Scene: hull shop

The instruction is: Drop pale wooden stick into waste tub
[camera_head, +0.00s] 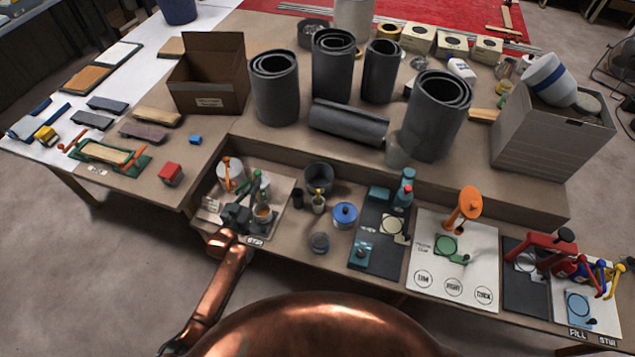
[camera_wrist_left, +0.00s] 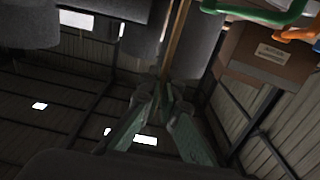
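A pale wooden stick (camera_wrist_left: 176,42) shows in the left wrist view as a thin brown rod running up from between my fingertips. My left gripper (camera_wrist_left: 164,92) is shut on its lower end. In the head view my left gripper (camera_head: 240,213) is over the left board of the bench's front shelf, beside a small amber cup (camera_head: 263,214); the stick is too small to make out there. A dark round tub (camera_head: 319,178) stands right of that board, apart from the gripper. I cannot tell for certain that it is the waste tub. My right gripper is not in view.
Small jars (camera_head: 318,204), a blue-lidded pot (camera_head: 344,214) and a grey cup (camera_head: 320,242) stand near the tub. White cans and orange and green handles crowd the left board. The raised bench edge with grey rolls (camera_head: 274,92) lies behind.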

